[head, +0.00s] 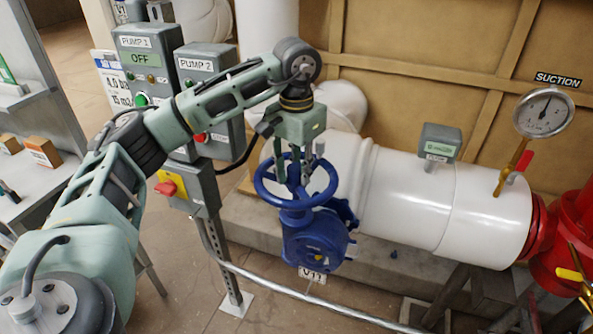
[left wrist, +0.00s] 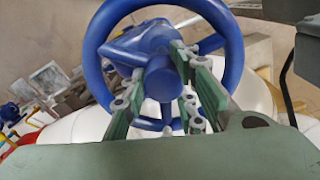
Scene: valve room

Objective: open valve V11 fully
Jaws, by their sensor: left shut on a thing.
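The blue handwheel (head: 266,199) of the valve sits on a blue gearbox body (head: 318,240) in the middle of the head view. A small tag (head: 312,275) under the body reads V11. My left gripper (head: 297,172) points down into the wheel from above and is shut on it. In the left wrist view, the wheel's rim (left wrist: 92,48) and hub (left wrist: 163,80) show, with the fingers of my left gripper (left wrist: 165,100) on both sides of the hub. Their exact contact is partly hidden. My right gripper is not in view.
A white pipe (head: 400,195) runs behind the valve to a red flange (head: 543,225) at right. A gauge (head: 543,113) labelled SUCTION stands above it. A metal rail (head: 330,303) crosses in front.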

